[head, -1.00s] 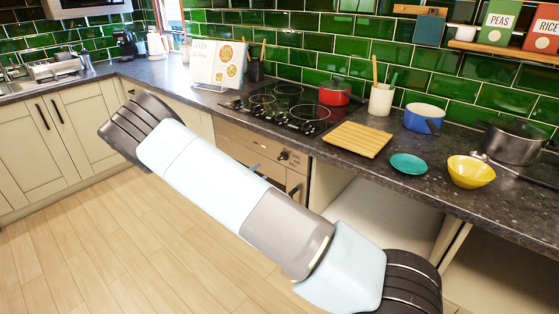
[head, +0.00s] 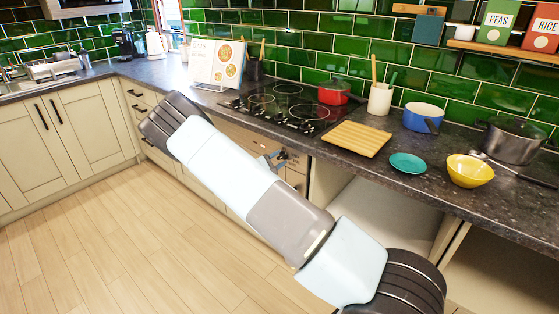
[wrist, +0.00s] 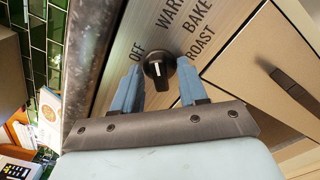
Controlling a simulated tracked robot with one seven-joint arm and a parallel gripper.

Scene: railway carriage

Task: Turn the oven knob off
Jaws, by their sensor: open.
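The oven knob (wrist: 158,72) is black and round with a white mark, on the metal oven panel (wrist: 115,57). OFF is printed to its upper left in the wrist view; WARM, BAKE and ROAST run above and to the right. I cannot tell for sure which label the mark points to. My gripper (wrist: 160,66) is open, with one blue finger on each side of the knob and visible gaps between. In the head view my gripper (head: 274,160) is at the oven front by the knob (head: 284,155), and my arm hides much of the oven.
The dark worktop edge (head: 215,112) runs just above the panel. A black hob (head: 285,105) with a red pan (head: 334,91) is above the oven. An open space under the worktop lies to the right. The wooden floor (head: 90,235) is clear.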

